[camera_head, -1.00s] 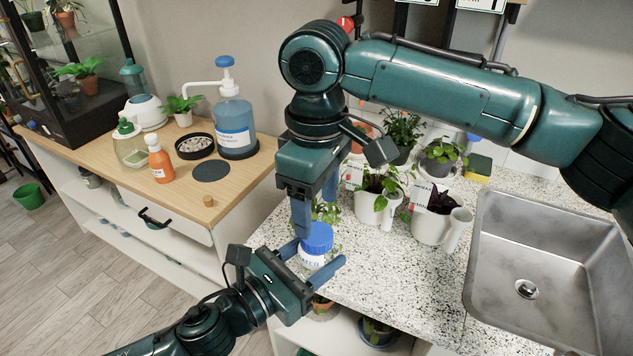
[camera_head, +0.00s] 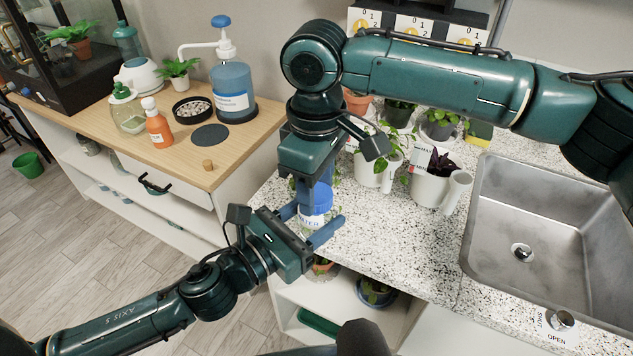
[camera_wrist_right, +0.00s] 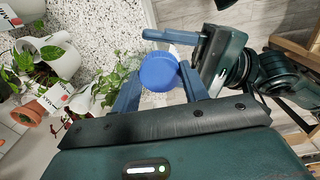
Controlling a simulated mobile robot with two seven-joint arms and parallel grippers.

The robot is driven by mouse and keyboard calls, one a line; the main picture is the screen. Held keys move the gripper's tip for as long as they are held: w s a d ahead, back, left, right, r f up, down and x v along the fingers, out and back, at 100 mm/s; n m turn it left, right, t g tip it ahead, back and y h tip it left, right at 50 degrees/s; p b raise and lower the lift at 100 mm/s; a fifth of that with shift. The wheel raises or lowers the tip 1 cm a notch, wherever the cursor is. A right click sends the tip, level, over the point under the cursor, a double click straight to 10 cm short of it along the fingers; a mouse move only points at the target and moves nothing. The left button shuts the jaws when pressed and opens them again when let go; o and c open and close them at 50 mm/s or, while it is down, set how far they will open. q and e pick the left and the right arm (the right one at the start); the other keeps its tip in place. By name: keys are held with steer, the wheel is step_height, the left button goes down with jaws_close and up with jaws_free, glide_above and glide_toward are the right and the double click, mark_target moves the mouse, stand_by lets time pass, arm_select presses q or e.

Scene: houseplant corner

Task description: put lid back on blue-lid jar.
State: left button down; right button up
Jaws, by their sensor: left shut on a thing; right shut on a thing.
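The jar (camera_head: 311,223), pale with a lettered label, is above the front edge of the speckled counter. My left gripper (camera_head: 319,213) is shut around its body, one finger on either side. The blue lid (camera_head: 320,200) is at the top of the jar, upright and in line with it. My right gripper (camera_head: 309,193) comes down from above and is shut on the lid. In the right wrist view the round blue lid (camera_wrist_right: 159,71) sits between my right fingers (camera_wrist_right: 160,88). Its seam with the jar is too small to judge.
Potted plants with labels, including a white pot (camera_head: 431,189), stand on the counter (camera_head: 385,236) behind my grippers. A steel sink (camera_head: 500,215) lies to the right. A wooden bench (camera_head: 232,165) with a pump bottle (camera_head: 232,92) stands to the left. Below the counter is an open shelf.

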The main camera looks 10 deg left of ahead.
steer(key=c, duration=0.4)
steer(key=o, duration=1.1)
step_height(320, 180, up, 12)
stand_by(0.4)
